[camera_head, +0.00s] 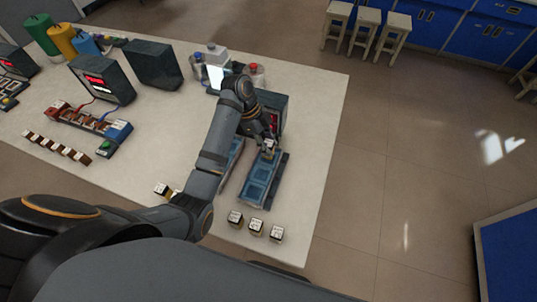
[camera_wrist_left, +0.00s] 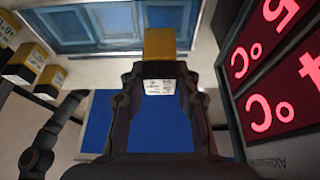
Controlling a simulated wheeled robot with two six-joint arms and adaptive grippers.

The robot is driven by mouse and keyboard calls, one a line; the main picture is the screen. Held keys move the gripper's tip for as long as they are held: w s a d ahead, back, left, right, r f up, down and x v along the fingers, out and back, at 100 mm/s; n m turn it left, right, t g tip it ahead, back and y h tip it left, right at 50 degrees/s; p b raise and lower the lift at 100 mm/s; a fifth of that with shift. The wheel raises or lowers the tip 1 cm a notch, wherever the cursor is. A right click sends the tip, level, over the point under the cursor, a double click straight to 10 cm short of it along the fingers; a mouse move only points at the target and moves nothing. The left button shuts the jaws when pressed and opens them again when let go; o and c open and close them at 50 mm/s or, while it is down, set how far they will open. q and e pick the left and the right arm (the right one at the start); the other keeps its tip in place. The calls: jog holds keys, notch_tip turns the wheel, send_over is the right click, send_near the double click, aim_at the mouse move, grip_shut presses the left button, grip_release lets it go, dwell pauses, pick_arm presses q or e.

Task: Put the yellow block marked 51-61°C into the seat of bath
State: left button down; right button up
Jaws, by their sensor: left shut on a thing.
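My left gripper (camera_head: 269,149) is shut on a yellow block (camera_wrist_left: 159,46) with a white label face; the print on it is too small to read. The block also shows as a small piece between the fingers in the head view (camera_head: 270,154). The gripper is over the far end of a blue tray with square compartments (camera_head: 252,192), beside a dark meter box. In the wrist view a blue surface (camera_wrist_left: 100,122) lies beyond the fingers. I cannot tell whether the block touches the tray. My right gripper is not in view.
The meter (camera_wrist_left: 275,75) with red °C digits stands close to the gripper. Small labelled blocks (camera_head: 255,226) stand near the table's front edge, with others (camera_head: 160,189) left of the arm. A second blue tray (camera_head: 232,160) is partly hidden by my arm.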

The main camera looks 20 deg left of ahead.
pick_arm(q)
jog(key=shift+w, duration=0.15)
jog(key=shift+w+a+f, duration=0.15)
jog(key=shift+w+f, duration=0.15)
jog(key=shift+f, duration=0.2)
notch_tip(320, 180, down, 2)
jog(key=shift+f+p, duration=0.2)
jog(key=shift+p, duration=0.35)
jog(key=shift+f, duration=0.3)
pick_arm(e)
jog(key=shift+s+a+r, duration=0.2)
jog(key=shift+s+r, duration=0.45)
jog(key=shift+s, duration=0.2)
pick_arm(q)
jog(key=c, duration=1)
grip_release()
